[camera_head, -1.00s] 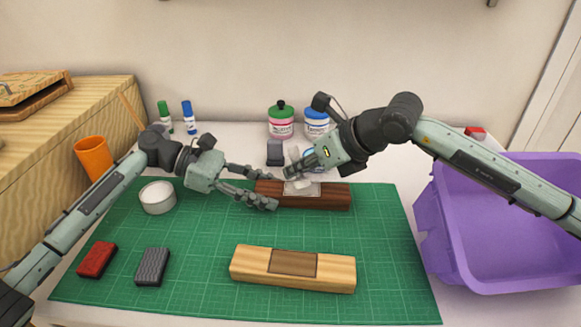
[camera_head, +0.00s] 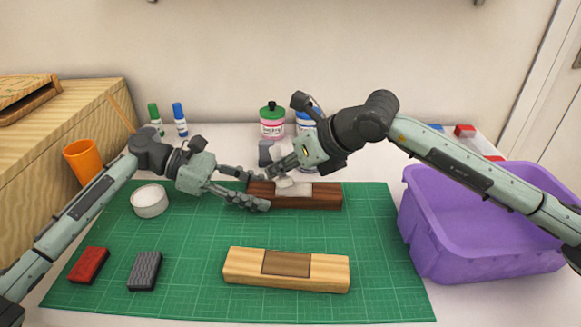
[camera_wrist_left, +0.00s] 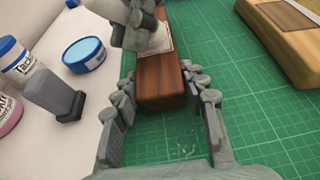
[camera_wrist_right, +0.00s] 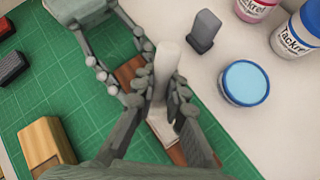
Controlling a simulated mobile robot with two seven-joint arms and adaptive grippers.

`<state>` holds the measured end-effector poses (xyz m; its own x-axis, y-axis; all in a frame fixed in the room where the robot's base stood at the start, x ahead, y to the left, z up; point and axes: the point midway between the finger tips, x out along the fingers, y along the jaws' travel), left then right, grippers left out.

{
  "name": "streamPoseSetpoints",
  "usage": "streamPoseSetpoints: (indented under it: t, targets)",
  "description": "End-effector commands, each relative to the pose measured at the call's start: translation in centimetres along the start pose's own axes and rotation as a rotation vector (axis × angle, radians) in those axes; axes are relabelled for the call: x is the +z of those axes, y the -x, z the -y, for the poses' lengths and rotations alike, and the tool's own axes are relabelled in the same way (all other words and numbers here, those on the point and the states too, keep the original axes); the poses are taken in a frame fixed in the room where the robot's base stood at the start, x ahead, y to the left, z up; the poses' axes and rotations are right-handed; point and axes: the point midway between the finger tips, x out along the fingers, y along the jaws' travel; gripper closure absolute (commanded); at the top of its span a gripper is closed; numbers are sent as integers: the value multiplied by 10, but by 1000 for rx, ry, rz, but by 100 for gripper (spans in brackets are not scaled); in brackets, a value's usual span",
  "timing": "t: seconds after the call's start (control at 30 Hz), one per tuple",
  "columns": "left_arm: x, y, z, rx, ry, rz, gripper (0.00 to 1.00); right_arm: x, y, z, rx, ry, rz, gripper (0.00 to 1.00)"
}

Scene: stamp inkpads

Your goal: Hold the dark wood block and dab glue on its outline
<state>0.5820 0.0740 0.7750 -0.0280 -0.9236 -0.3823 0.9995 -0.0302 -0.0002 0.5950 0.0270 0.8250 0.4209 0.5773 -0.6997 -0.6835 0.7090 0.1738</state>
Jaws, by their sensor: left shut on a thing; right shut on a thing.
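The dark wood block (camera_head: 322,197) lies on the green cutting mat (camera_head: 190,300) near its back edge. A pale rectangular outline (camera_head: 301,189) is on its top. My left gripper (camera_head: 257,190) is shut on the block's left end, one finger along each side, as the left wrist view (camera_wrist_left: 165,92) also shows. My right gripper (camera_head: 280,171) is shut on a white applicator (camera_wrist_right: 165,62) over the block. The applicator's lower end is at the pale outline, partly hidden by the fingers. I cannot tell whether it touches.
A light wood block (camera_head: 235,265) with a brown patch lies at the front. Red (camera_head: 89,265) and grey (camera_head: 145,270) pads and a white round tin (camera_head: 149,202) sit left. Bottles (camera_head: 272,122) and a blue-lidded tub (camera_wrist_right: 245,82) stand behind. A purple bin (camera_head: 480,255) is at right.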

Motion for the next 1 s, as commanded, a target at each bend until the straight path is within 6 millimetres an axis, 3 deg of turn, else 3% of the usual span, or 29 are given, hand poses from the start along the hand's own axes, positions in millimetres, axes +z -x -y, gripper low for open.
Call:
streamPoseSetpoints:
  t: [0.47, 1.0]
  targets:
    - [0, 0, 0, 0, 0, 0, 93, 4, 1, -3, 0, 1, 0, 100]
    - [0, 0, 0, -1, 0, 0, 93, 36, 33, -11, 0, 1, 0, 100]
